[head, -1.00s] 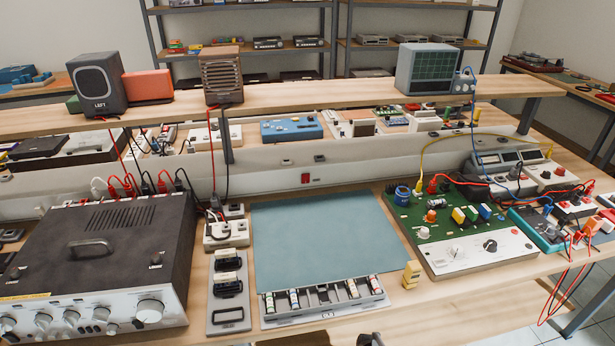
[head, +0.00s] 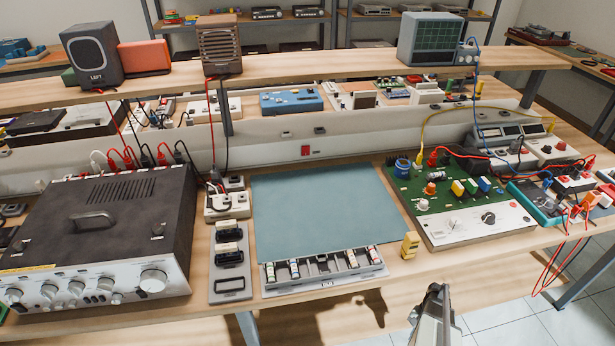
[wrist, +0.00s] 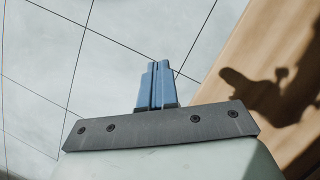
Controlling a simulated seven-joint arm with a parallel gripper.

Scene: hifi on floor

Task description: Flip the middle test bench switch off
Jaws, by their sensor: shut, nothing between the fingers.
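A small red switch (head: 306,150) sits on the pale rail along the back of the workbench, behind the teal mat. It is too small to tell which way it is set. Dark fittings (head: 287,134) are on the rail's upper face, and I cannot tell whether they are switches. My gripper (head: 437,290) is low in the head view, in front of the bench's front edge and far from the rail. In the wrist view its blue fingers (wrist: 155,85) are together and empty, over the tiled floor.
A teal mat (head: 325,210) lies mid-bench with a parts tray (head: 322,270) at its front. A large amplifier (head: 95,230) stands left. A green circuit board (head: 460,190) and several wires are right. A shelf with speakers (head: 92,57) overhangs the back. The mat's surface is clear.

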